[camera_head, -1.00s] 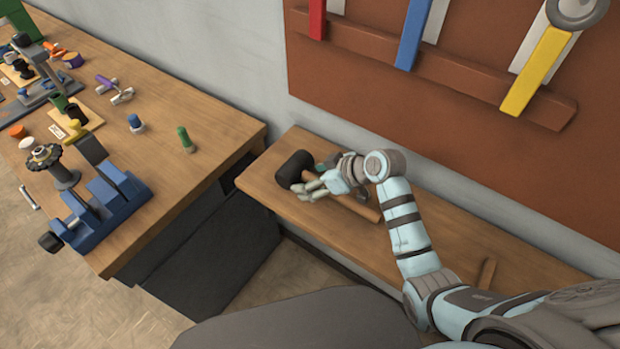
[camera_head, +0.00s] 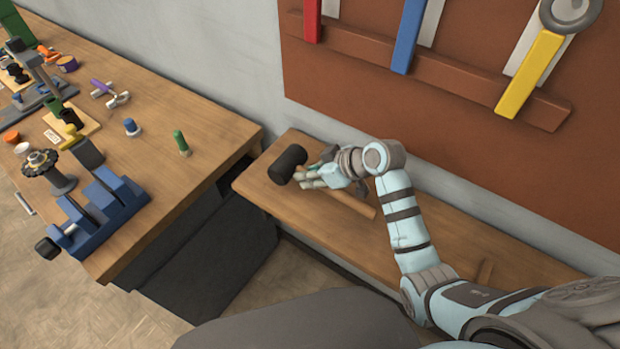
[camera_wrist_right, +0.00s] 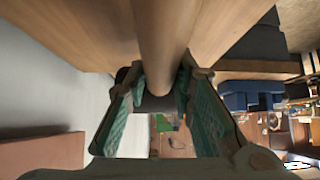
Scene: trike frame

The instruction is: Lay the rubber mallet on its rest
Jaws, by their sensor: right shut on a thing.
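The rubber mallet has a black head (camera_head: 288,164) and a wooden handle (camera_head: 352,203), in the head view above the narrow wooden shelf (camera_head: 440,225). My right gripper (camera_head: 312,176) is shut on the handle close to the head. In the right wrist view the handle (camera_wrist_right: 163,45) runs between the fingers, with the dark head (camera_wrist_right: 158,103) just beyond them. The gap between mallet and shelf is small or hard to judge. I cannot clearly make out a rest; the gripper hides part of the shelf. My left gripper is out of view.
A brown board with red, blue (camera_head: 410,38) and yellow (camera_head: 529,75) pieces hangs on the wall behind the shelf. A workbench (camera_head: 190,105) on the left carries a blue vise (camera_head: 105,215), a green-handled item (camera_head: 181,142) and several small parts. A small wooden piece (camera_head: 484,272) lies nearer on the shelf.

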